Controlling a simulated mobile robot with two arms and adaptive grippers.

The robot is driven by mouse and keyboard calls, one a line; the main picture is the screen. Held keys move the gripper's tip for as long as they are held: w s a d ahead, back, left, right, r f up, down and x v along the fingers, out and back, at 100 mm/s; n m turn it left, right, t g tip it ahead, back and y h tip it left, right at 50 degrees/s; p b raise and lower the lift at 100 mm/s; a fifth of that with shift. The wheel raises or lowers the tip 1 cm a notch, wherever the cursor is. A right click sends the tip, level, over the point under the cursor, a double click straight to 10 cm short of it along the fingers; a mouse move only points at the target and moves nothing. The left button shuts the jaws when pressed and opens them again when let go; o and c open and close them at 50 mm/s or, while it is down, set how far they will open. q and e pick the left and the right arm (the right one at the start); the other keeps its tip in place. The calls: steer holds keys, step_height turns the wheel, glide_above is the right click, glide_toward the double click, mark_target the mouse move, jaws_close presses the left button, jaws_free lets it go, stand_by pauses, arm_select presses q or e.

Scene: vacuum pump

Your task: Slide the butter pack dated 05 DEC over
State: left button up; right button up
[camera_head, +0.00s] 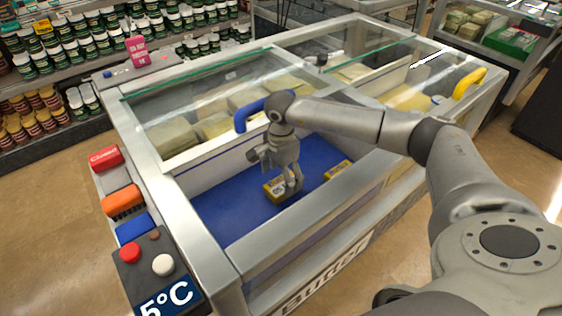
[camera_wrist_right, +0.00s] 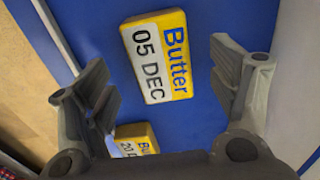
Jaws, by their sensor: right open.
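The butter pack dated 05 DEC (camera_wrist_right: 157,55) is yellow and white and lies flat on the blue floor of the chest, label up. In the right wrist view it lies beyond and between my spread fingers, apart from both. In the head view a pack (camera_head: 272,192), apparently this one, is partly hidden by my gripper. My right gripper (camera_head: 274,170) is open and empty, reaching down into the chest just above it; it also frames the right wrist view (camera_wrist_right: 168,95). My left gripper is not in view.
A second butter pack (camera_wrist_right: 136,140), its date partly hidden, lies near one finger; a pack (camera_head: 338,170) shows right of my gripper. The chest's front wall (camera_head: 300,215) is close. A blue handle (camera_head: 252,108) and glass lid (camera_head: 200,90) are behind. Blue floor (camera_head: 225,215) is clear at left.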

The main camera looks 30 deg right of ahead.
mark_target(281, 185)
steer(key=shift+f, duration=2.1)
steer(key=c, duration=1.3)
steer(key=shift+o, duration=0.2)
